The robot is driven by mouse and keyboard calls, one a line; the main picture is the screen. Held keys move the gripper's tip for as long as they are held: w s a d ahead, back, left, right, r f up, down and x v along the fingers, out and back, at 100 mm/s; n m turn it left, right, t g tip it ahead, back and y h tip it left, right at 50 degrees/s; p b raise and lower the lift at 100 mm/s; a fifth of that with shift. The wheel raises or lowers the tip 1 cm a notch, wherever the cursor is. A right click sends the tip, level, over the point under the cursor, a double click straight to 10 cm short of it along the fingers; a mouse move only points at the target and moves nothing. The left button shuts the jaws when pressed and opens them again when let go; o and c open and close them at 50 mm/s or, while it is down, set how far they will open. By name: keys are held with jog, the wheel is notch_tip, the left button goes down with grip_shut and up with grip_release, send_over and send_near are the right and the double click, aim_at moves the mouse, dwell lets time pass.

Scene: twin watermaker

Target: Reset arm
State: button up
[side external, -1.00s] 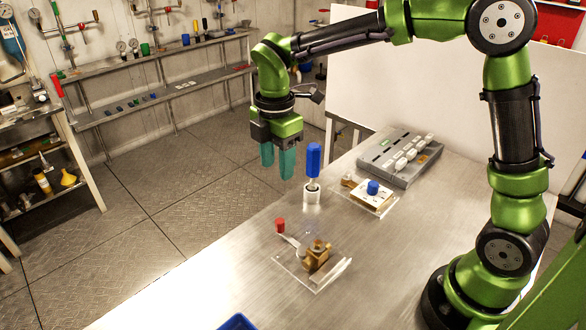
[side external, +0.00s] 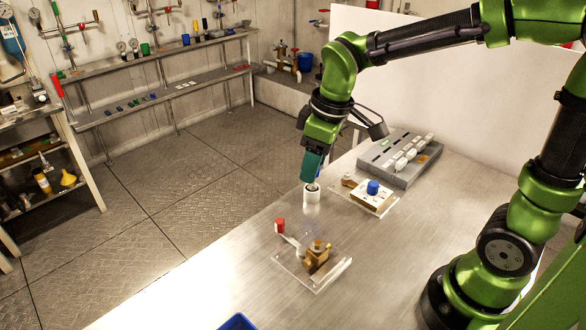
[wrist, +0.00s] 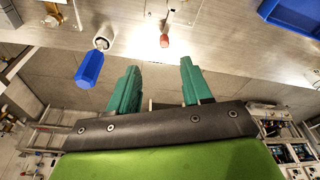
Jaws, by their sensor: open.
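My gripper (side external: 311,176) hangs over the metal table (side external: 225,265), fingers down. Its two teal fingers overlap in the side view. In the wrist view my gripper (wrist: 160,66) is open, with nothing between its fingers. The white holder (side external: 311,202) stands on the table just below the fingers in the side view. The blue-handled tool (wrist: 89,70) stands in the holder (wrist: 103,43) and lies left of the fingers in the wrist view, apart from them. My gripper hides the blue handle in the side view.
A clear plate carries a brass valve (side external: 317,257) and a red-tipped lever (side external: 280,225). A block with a blue knob (side external: 373,187) and a grey rack (side external: 412,160) stand behind. A blue tray (side external: 237,322) is at the near edge. The table's right side is free.

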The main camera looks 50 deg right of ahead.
jog(key=s+d+r+m+t, duration=0.2)
jog(key=s+m, duration=0.2)
jog(key=s, duration=0.1)
jog(key=s+d+r+m+t+y, duration=0.1)
jog(key=s+r+m+t, duration=0.1)
jog(key=s+m+t, duration=0.1)
jog(key=shift+s+d+r+m, duration=0.2)
jog(key=shift+s+d+m, duration=0.2)
jog(key=shift+s+m, duration=0.55)
